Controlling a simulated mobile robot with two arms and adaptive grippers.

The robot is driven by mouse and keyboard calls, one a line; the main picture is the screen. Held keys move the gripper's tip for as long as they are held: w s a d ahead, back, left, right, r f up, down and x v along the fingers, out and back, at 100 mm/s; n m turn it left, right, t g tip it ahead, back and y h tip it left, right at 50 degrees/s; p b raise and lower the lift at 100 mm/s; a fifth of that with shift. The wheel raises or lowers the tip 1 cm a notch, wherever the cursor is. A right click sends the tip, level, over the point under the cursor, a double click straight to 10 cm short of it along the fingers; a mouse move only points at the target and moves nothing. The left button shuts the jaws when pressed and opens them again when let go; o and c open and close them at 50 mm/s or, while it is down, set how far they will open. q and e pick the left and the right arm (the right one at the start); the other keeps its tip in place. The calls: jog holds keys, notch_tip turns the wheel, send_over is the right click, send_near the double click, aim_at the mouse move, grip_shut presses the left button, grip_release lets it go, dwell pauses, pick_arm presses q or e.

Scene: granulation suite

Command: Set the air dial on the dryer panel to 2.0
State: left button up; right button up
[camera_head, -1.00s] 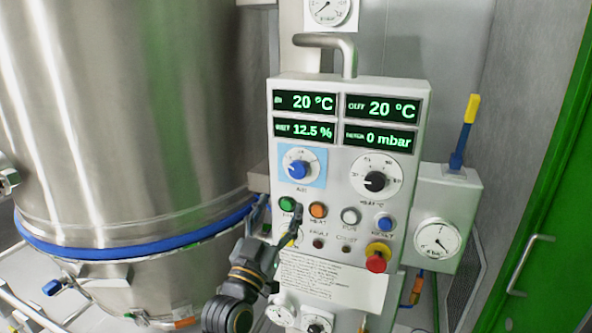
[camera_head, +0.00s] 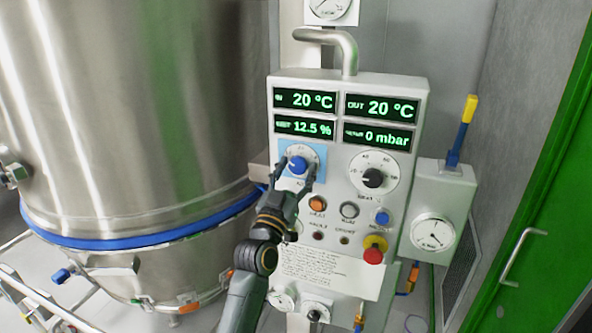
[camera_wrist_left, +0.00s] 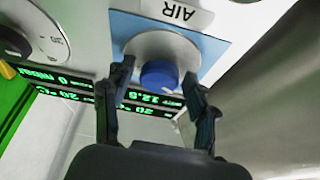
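The air dial (camera_head: 297,165) is a blue knob on a white round scale over a light blue square, at the upper left of the dryer panel (camera_head: 345,235). My left gripper (camera_head: 294,177) is in front of it, open, one finger on each side of the knob. The left wrist view shows the blue knob (camera_wrist_left: 159,75) between the two spread fingertips (camera_wrist_left: 158,78), with a gap on each side. I cannot read the pointer's exact setting. The label AIR (camera_wrist_left: 180,12) shows in the wrist view. My right gripper is not in view.
Right of the air dial is a black heat dial (camera_head: 373,178). Below are an orange button (camera_head: 317,204), a white button (camera_head: 349,210), a blue button (camera_head: 382,217) and a red emergency stop (camera_head: 374,255). A large steel vessel (camera_head: 130,110) stands close on the left.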

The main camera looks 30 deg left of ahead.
pick_arm(q)
jog(key=c, duration=0.8)
jog(key=shift+m, duration=0.6)
jog(key=shift+m+h+b, duration=0.3)
jog(key=shift+m+h, duration=0.4)
jog(key=shift+m, duration=0.2)
jog(key=m+h, duration=0.2)
jog(key=m, duration=0.1)
jog(key=shift+a+m, duration=0.1)
jog(key=shift+m, duration=0.3)
jog(key=m+h, duration=0.1)
jog(key=m, duration=0.1)
jog(key=m+g+h, duration=0.1)
jog(key=m, duration=0.1)
jog(key=shift+s+a+r+m+p, duration=0.1)
jog(key=shift+r+m+p, duration=0.1)
jog(key=shift+m+p, duration=0.1)
jog(key=shift+m+g+h+p, duration=0.6)
jog(key=shift+m+h+p, duration=0.2)
jog(key=shift+m, duration=1.4)
